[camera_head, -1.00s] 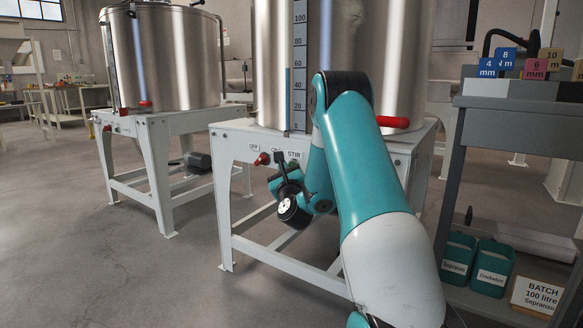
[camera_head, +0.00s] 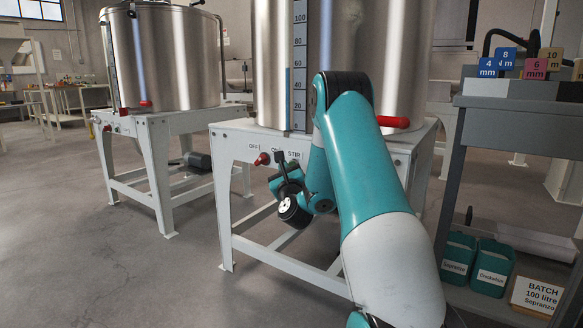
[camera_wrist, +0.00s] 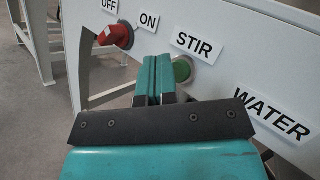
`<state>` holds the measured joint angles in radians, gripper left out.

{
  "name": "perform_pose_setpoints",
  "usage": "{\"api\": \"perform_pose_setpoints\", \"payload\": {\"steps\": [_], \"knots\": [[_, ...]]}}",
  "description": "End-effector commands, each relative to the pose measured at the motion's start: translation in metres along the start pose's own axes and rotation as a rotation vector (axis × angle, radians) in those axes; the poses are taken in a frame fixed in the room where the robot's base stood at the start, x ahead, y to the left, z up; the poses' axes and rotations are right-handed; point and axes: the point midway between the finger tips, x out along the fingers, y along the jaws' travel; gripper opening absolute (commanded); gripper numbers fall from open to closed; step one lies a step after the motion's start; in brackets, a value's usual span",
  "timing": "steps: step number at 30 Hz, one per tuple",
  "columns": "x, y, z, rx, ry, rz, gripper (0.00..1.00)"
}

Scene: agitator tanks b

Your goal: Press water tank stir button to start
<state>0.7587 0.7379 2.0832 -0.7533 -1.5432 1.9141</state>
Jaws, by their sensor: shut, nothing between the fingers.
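The green stir button (camera_wrist: 182,70) sits on the white stand's front panel (camera_wrist: 225,70), just below the STIR label (camera_wrist: 192,44). My gripper (camera_wrist: 156,62) is shut and empty, its teal fingertips just left of the button in the wrist view. The fingers partly cover the button's left edge; I cannot tell whether they touch it. In the head view the steel tank (camera_head: 400,60) stands on this stand, and my wrist hides the button. The WATER label (camera_wrist: 270,118) is on the panel to the right.
A red rotary knob (camera_wrist: 117,36) between OFF and ON labels is left of the button; it also shows in the head view (camera_head: 262,159). A red handle (camera_head: 393,121) is at the tank's base. A grey shelf (camera_head: 460,140) stands close on the right.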

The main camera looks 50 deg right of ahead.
Motion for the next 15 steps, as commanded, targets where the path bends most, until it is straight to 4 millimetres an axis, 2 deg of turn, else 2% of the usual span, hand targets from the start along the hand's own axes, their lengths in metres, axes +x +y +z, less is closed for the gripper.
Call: {"api": "perform_pose_setpoints", "payload": {"steps": [15], "knots": [[0.0045,-0.0033,-0.0035,0.0,0.0,0.0,0.0]]}}
